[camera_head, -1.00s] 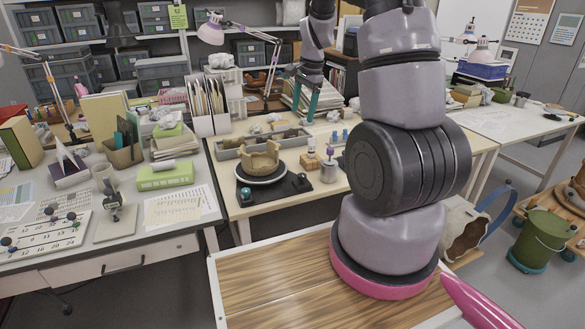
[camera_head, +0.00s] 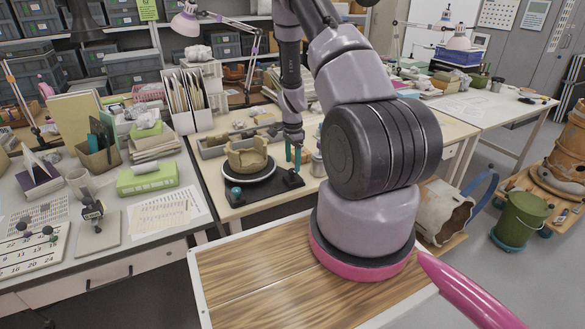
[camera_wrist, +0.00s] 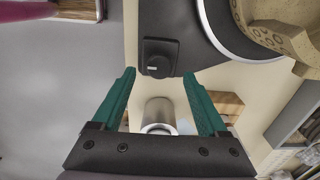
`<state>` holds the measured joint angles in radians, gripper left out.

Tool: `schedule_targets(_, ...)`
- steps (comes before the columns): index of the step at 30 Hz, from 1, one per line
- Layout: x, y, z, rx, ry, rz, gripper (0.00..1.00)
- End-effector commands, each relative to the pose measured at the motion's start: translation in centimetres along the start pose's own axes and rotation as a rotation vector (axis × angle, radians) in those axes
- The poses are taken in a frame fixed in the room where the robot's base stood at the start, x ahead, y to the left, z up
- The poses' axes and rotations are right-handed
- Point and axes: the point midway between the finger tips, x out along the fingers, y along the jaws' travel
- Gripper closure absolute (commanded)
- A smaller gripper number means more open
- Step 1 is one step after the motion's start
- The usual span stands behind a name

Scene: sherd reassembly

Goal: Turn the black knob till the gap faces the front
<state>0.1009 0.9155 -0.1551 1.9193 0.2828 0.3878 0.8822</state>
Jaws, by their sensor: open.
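The black knob (camera_wrist: 160,57) sits on the edge of a black base plate (camera_head: 262,193). In the wrist view it lies just beyond and between my open fingertips, apart from them; a small pale mark shows on it. My gripper (camera_wrist: 158,76) has two teal fingers, spread and empty; in the head view the gripper (camera_head: 293,154) hangs above the plate's right end. A tan, partly rebuilt pot (camera_head: 248,156) with an uneven rim stands on the round turntable (camera_head: 249,180) on the plate. Which way its gap faces is hard to tell.
A metal cylinder (camera_wrist: 158,112) stands close to the knob, between my fingers in the wrist view. A teal ball (camera_head: 236,191) is at the plate's left front corner. A grey tray (camera_head: 214,147) lies behind the pot. A green box (camera_head: 147,178) is left.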

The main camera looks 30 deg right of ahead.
Motion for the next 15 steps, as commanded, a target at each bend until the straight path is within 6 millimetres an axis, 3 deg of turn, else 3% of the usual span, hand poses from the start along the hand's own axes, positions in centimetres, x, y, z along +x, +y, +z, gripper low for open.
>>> schedule_targets(6,2.6,0.0,0.0,-0.001,-0.001,0.001,0.24)
schedule_targets(15,3.1,0.0,0.0,-0.001,0.0,-0.001,0.24)
